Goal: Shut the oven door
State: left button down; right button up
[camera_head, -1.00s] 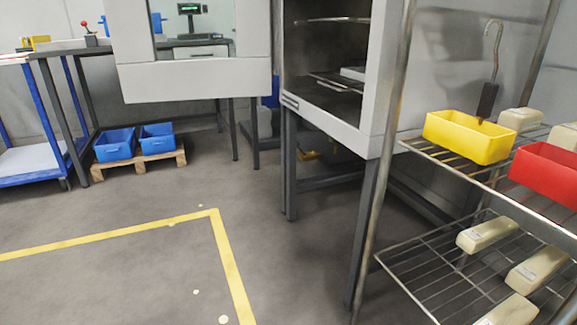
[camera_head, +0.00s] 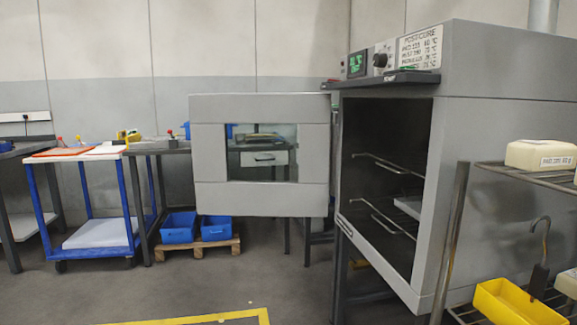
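The grey oven (camera_head: 500,140) stands on a dark stand at the right, with a control panel at its top front. Its door (camera_head: 258,195) is wide open and swung out to the left, with a window in its middle. The dark chamber (camera_head: 385,135) with wire racks inside is exposed. A dark bar (camera_head: 390,79) juts out above the opening. Neither of my grippers is in view.
A wire shelf rack (camera_head: 455,235) with a yellow bin (camera_head: 515,303) stands close at the right. A blue-framed trolley (camera_head: 92,205) and a pallet (camera_head: 200,246) with blue bins lie at the left. The floor in front of the door is clear.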

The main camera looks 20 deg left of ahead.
aim_at(210, 114)
jog(key=i+j+u, duration=1.45)
jog(key=i+u, duration=0.75)
jog(key=i+j+z, duration=0.2)
jog(key=i, duration=0.35)
jog(key=i+z, duration=0.15)
jog(key=i, duration=0.4)
jog(key=i+z, duration=0.15)
jog(key=z, duration=0.25)
jog(key=i+z, duration=0.15)
jog(key=z, duration=0.25)
jog(key=i+j+z, duration=0.15)
jog(key=z, duration=0.25)
jog(key=i+j+z, duration=0.15)
jog(key=z, duration=0.25)
jog(key=i+z, duration=0.15)
jog(key=z, duration=0.3)
jog(key=i+z, duration=0.2)
jog(key=z, duration=0.25)
jog(key=i+j+z, duration=0.15)
jog(key=z, duration=0.3)
jog(key=i+j+z, duration=0.15)
jog(key=z, duration=0.3)
jog(key=i+j+z, duration=0.1)
jog(key=j+z, duration=0.15)
jog(key=z, duration=0.2)
jog(key=j+z, duration=0.2)
jog(key=z, duration=0.25)
jog(key=j+z, duration=0.3)
jog(key=z, duration=0.15)
jog(key=i, duration=0.05)
